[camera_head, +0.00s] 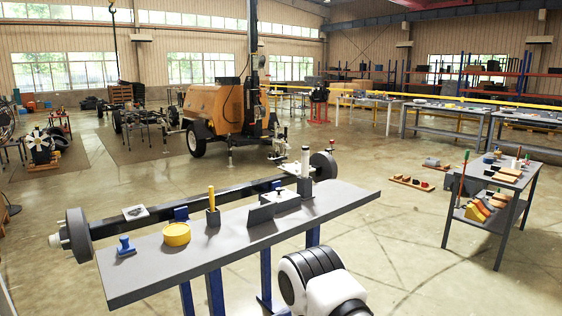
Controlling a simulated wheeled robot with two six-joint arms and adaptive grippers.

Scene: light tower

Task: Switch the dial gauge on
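No dial gauge can be made out for certain at this size. A grey workbench (140,281) on blue legs stands in front of me. On it are a small blue item (125,246), a round yellow item (176,235) and a dark holder (213,217) with a yellow stick upright in it. A dark angled plate (260,214) stands beside a low grey box (287,203). A white-topped upright post (305,162) rises near the bench's back edge. Neither of my grippers is in view; only a white and black link of my arm shows at the bottom.
A dark axle bar with a wheel (77,235) at its left end runs behind the bench. A second grey table (523,183) with tools stands at right. An orange trailer unit (215,108) stands farther back. Open floor lies between the bench and right table.

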